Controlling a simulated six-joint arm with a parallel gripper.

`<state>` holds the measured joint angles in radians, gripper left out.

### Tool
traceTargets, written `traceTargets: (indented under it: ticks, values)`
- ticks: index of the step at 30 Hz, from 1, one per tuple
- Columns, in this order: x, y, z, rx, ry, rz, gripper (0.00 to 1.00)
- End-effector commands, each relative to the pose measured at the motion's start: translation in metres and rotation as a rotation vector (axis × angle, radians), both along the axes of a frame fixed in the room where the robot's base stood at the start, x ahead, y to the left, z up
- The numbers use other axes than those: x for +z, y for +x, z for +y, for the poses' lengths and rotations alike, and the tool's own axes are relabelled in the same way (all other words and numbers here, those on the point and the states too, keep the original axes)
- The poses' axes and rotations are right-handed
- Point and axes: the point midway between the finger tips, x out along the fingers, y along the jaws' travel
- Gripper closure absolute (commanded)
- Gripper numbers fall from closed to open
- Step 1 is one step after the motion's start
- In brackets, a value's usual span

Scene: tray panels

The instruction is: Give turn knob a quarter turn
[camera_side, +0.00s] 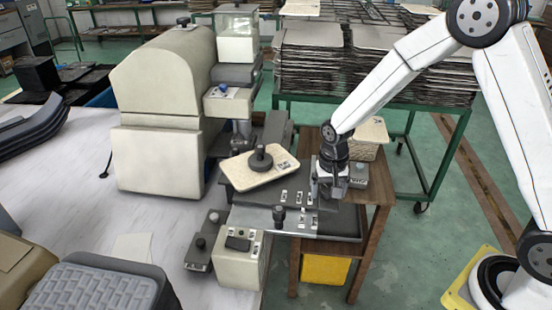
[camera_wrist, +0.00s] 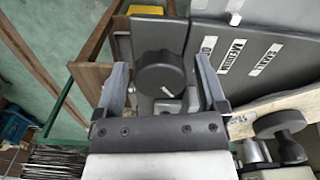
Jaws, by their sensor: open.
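A dark round knob (camera_wrist: 160,75) shows between my fingers in the wrist view, with a gap on both sides; whether the fingertips reach down to its level is hard to tell. My gripper (camera_wrist: 161,62) is open and empty. In the side view my gripper (camera_side: 330,192) points down over the right part of the grey tray panel (camera_side: 337,222) and hides that knob. Another dark knob (camera_side: 260,158) stands on a tilted cream plate (camera_side: 250,176) to the left; it also shows at the lower right of the wrist view (camera_wrist: 282,130). A small dark knob (camera_side: 279,214) stands near the panel's front edge.
Labels (camera_wrist: 233,50) lie beside the knob between my fingers. A grey box (camera_side: 357,172) stands just right of my gripper. A cream control box (camera_side: 240,262) stands at the front left. A wooden stand (camera_side: 376,222) bears the panel, with a yellow bin (camera_side: 325,268) below.

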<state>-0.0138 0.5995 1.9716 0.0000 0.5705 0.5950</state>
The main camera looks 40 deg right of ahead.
Motion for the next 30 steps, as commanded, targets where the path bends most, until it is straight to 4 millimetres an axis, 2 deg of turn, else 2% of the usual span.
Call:
traceTargets:
  ticks: [30]
  values:
    - [0.0000,0.0000,0.0000,0.771,0.000,0.000,0.09]
